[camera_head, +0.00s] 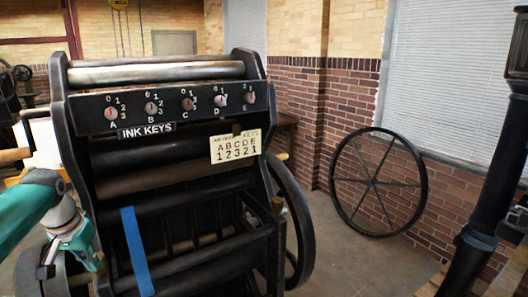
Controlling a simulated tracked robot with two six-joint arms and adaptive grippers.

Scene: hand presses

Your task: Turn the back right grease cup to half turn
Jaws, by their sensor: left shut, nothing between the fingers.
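The black press (170,185) fills the left and middle of the head view. No grease cup can be made out for certain. A small brass-coloured piece (277,205) shows at the press's right side, by the flywheel, too small to tell what it is or how it is turned. My left gripper (48,268) is low at the left edge, beside the press's left side frame. It is shut and empty, well apart from the brass-coloured piece. My right gripper is out of view.
The press carries a row of ink keys (187,104), a card (235,147) and a blue strip (136,250). Its flywheel (299,225) stands out at the right. A big spoked wheel (422,185) leans on the brick wall. A black column (490,190) stands far right. Floor between is clear.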

